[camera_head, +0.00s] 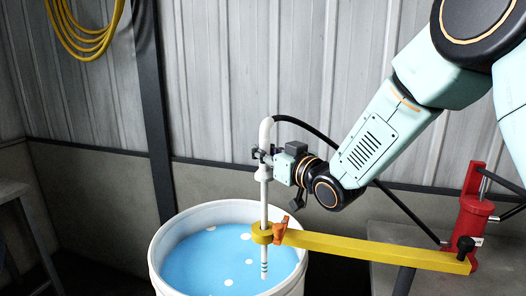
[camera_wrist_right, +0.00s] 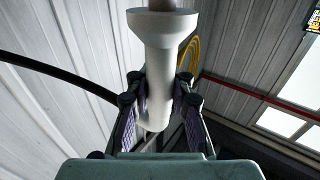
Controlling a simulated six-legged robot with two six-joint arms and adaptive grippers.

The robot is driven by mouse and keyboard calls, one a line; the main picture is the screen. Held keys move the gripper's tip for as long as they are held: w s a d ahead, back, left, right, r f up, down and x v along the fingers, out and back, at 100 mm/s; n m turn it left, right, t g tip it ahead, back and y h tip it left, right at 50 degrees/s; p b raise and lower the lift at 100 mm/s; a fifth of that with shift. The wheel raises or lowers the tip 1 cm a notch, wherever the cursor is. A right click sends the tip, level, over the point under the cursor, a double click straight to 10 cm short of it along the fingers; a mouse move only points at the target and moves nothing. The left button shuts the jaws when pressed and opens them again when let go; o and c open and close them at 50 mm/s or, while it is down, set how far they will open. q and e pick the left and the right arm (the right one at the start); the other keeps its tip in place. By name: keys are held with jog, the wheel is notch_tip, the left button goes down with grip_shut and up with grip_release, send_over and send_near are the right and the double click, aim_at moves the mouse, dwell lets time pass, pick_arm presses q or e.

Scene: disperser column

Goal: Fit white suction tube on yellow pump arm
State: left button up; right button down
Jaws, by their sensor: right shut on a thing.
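The white suction tube (camera_head: 264,205) stands nearly upright over the barrel, with a black hose curving from its top. My right gripper (camera_head: 264,158) is shut on its upper part. In the right wrist view, the fingers (camera_wrist_right: 158,92) sit on both sides of the tube (camera_wrist_right: 158,60), by its flared collar. The yellow pump arm (camera_head: 370,250) reaches left from the red pump post (camera_head: 470,215) and ends in a yellow ring (camera_head: 262,235) with an orange clamp (camera_head: 281,231). The tube appears to pass down through the ring. Its banded lower end shows below, against the blue liquid. My left gripper is not in view.
A white barrel (camera_head: 155,262) with blue liquid (camera_head: 205,265) stands under the ring. A grey bench (camera_head: 385,280) is at the lower right, a stool (camera_head: 15,195) at the left. A coiled yellow hose (camera_head: 85,45) hangs on the corrugated wall behind.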

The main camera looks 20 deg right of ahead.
aim_at(267, 200)
jog(key=shift+f+b, duration=4.25)
jog(key=shift+f, duration=1.8)
